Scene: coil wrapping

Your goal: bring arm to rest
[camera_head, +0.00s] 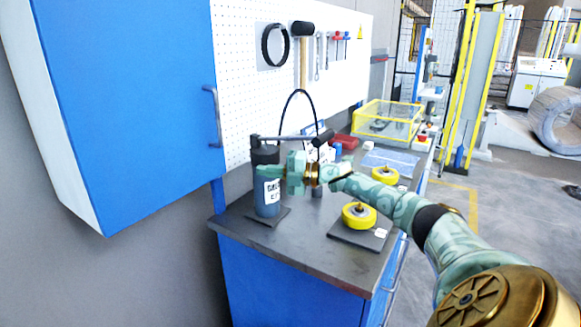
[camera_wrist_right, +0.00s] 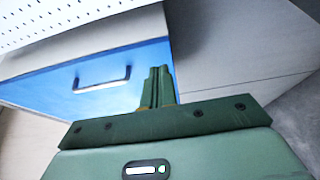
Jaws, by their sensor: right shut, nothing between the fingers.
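My right arm reaches in from the lower right in the head view. Its gripper (camera_head: 270,171) is in front of the upper part of a dark cylinder (camera_head: 268,197) with a white label, standing on a dark plate. I cannot tell whether the gripper touches it. In the right wrist view the two green fingers (camera_wrist_right: 158,87) are together with nothing between them, in front of a blue cabinet door with a handle (camera_wrist_right: 102,78). My left gripper is not in view.
On the dark worktop (camera_head: 290,250) are two yellow rolls, one near (camera_head: 359,215) and one farther (camera_head: 385,175). A clear yellow-edged box (camera_head: 388,118) stands behind. A blue cabinet (camera_head: 135,100) hangs at left. A pegboard (camera_head: 240,85) with tools is behind the worktop.

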